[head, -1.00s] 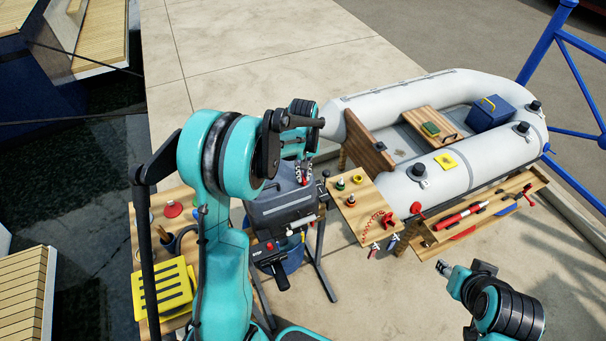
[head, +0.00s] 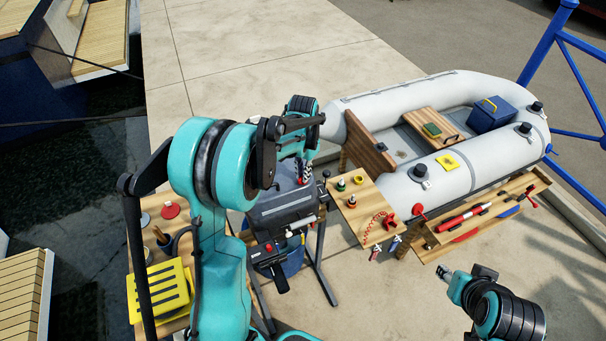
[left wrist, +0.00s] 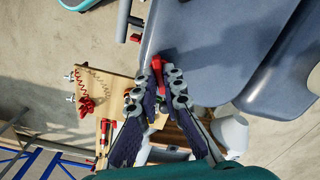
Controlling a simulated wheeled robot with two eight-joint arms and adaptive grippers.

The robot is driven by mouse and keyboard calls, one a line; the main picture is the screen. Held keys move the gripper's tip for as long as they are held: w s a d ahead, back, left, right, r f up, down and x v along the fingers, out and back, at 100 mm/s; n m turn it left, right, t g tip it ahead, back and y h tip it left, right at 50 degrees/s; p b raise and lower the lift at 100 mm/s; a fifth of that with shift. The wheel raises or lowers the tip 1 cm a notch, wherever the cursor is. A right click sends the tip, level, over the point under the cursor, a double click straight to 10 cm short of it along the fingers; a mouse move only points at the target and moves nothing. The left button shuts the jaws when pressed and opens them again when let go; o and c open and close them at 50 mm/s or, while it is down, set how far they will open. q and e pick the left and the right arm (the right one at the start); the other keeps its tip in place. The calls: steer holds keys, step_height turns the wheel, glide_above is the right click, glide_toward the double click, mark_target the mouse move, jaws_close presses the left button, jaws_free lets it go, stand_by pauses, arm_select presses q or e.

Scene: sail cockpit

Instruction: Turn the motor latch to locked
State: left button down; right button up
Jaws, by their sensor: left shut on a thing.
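The outboard motor with its dark grey cowl (head: 283,208) stands on a stand in the middle of the head view. Its smooth cowl (left wrist: 215,45) fills the upper right of the left wrist view. My left gripper (head: 303,178) is at the cowl's far right edge. In the left wrist view my left gripper (left wrist: 165,88) is shut on a red lever, which looks like the motor latch (left wrist: 157,65), beside the cowl. The fingers hide the latch's lower part, and its exact angle is unclear. My right gripper (head: 455,284) hangs over bare ground at the lower right, its jaw opening unclear.
A small wooden table (head: 349,204) with red and green parts stands right of the motor. The grey inflatable boat (head: 450,172) lies behind it. A yellow slotted crate (head: 160,290) is at the lower left. A wooden rack (head: 500,203) runs along the boat.

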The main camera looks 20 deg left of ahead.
arm_select(q)
steer(key=m, duration=0.5)
steer(key=shift+m+b, duration=0.3)
steer(key=shift+b, duration=0.05)
stand_by(0.4)
steer(key=c, duration=1.6)
jaws_free()
steer(key=shift+c, duration=0.2)
steer(key=shift+r, duration=0.15)
step_height(320, 180, up, 12)
